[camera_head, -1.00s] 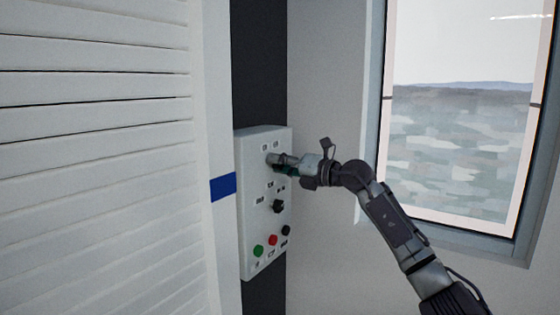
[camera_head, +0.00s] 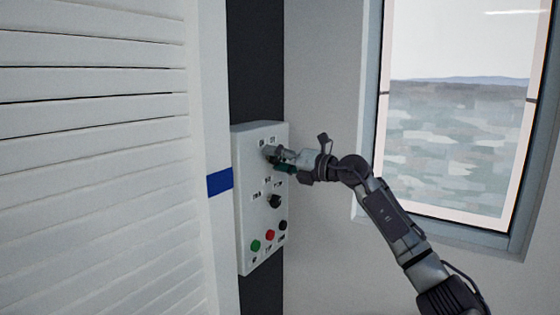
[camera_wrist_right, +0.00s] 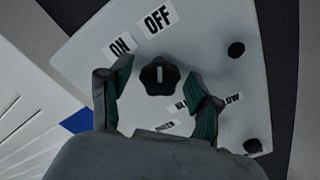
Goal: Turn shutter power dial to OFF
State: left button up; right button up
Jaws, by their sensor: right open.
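The power dial (camera_wrist_right: 159,76) is a black lobed knob with a white mark, on the light grey control panel (camera_head: 250,190). In the right wrist view the mark points up, roughly toward the OFF label (camera_wrist_right: 157,18); the ON label (camera_wrist_right: 119,45) is left of it. My right gripper (camera_head: 275,159) is at the panel's upper part in the head view and hides the dial there. In the right wrist view its fingers (camera_wrist_right: 158,80) are open, one on each side of the dial, with gaps to it. My left gripper is not in view.
Lower on the panel are a second black dial (camera_head: 274,201), a green button (camera_head: 255,246), a red button (camera_head: 270,235) and a black button (camera_head: 283,226). A white slatted shutter (camera_head: 90,180) stands left; a window (camera_head: 450,150) is at right.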

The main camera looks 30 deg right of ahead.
jog(key=v, duration=1.2)
dwell(0.4)
